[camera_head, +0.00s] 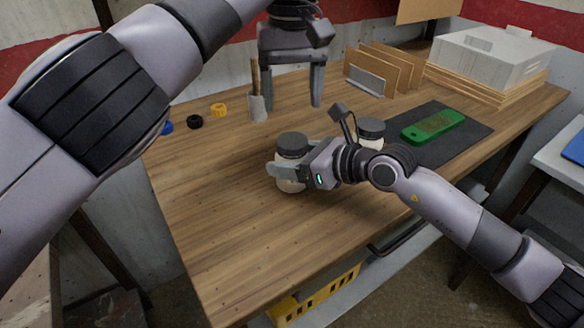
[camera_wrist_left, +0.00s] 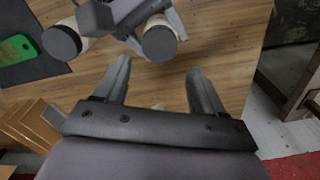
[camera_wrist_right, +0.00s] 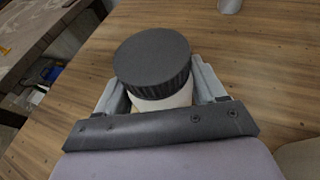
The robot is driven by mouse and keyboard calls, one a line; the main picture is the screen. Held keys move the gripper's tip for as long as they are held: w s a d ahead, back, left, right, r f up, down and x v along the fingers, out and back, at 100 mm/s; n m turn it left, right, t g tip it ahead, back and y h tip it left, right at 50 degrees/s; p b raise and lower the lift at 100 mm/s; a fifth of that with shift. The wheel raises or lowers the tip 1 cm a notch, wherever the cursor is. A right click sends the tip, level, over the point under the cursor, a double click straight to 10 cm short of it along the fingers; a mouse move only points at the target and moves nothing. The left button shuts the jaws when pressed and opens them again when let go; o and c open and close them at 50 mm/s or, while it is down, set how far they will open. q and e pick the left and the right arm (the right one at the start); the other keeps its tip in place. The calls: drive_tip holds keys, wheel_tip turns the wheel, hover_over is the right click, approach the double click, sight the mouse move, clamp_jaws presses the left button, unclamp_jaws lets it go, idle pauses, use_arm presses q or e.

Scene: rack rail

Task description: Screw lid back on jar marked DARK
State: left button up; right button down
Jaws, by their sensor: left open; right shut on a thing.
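A white jar (camera_head: 291,185) with a ribbed black lid (camera_head: 292,146) stands on the workbench. My right gripper (camera_head: 286,171) is shut around its body below the lid. In the right wrist view the lid (camera_wrist_right: 152,60) sits on top of the jar (camera_wrist_right: 163,102), between the fingers. A second jar with a black lid (camera_head: 370,128) stands behind my right wrist; its lid also shows in the left wrist view (camera_wrist_left: 62,42). I can read no label on either jar. My left gripper (camera_head: 292,100) is open and empty, pointing down above the bench, behind the held jar.
A scraper (camera_head: 257,106) stands near my left gripper. Yellow, black and blue rings (camera_head: 219,110) lie at the left. Wooden dividers (camera_head: 378,66) stand behind. A green board (camera_head: 433,125) lies on a dark mat (camera_head: 475,130) at right. The bench's front left is clear.

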sight(292, 140)
use_arm(q)
drive_tip(key=shift+f, duration=0.1)
drive_tip(key=shift+f, duration=3.9)
drive_tip(key=c, duration=0.9)
